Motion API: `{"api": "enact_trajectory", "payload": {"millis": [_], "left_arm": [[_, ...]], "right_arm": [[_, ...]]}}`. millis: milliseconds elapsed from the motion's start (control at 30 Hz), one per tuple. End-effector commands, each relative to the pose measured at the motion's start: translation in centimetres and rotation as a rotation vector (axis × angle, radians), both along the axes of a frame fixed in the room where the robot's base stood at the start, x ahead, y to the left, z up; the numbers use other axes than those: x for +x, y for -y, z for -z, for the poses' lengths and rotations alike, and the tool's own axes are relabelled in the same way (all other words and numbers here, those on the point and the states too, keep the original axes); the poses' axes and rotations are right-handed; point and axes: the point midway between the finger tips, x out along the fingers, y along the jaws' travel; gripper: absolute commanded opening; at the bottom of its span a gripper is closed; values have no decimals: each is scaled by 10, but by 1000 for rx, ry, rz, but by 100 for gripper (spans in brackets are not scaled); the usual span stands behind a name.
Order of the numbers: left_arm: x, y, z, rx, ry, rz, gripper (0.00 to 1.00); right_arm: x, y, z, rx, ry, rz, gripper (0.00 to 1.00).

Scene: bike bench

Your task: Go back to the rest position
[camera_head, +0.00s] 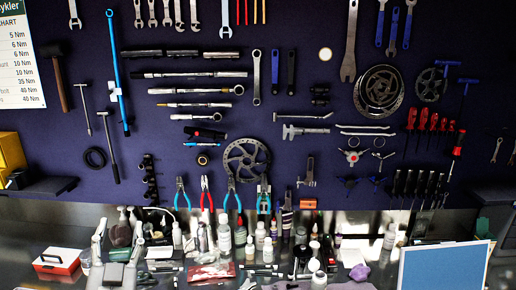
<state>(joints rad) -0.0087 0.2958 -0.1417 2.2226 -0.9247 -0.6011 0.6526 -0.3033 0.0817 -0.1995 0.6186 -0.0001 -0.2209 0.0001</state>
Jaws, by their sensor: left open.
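My left gripper (117,234) is at the lower left, in front of the metal bench. Its two pale fingers point up and stand apart, with nothing seen held between them. A red and white box (58,261) is just to its left. Bottles stand to its right, and I cannot tell whether the gripper touches anything. My right gripper is not in view.
The metal bench (25,250) is crowded with bottles, small tools and a red packet (212,271). A pale blue panel (444,267) stands at the lower right. A dark tool wall (330,100) rises behind, hung with wrenches, pliers, screwdrivers and discs. A yellow bin (11,153) is at far left.

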Motion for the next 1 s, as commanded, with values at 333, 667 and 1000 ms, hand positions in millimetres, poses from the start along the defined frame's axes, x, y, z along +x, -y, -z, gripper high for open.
{"api": "enact_trajectory", "payload": {"millis": [333,667,1000], "left_arm": [[-120,9,232,-310,-869,-90,50],[-251,69,314,-388,-1429,75,50],[-265,85,409,-394,-1568,126,50]], "right_arm": [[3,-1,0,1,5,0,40],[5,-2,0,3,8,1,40],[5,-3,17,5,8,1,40]]}}
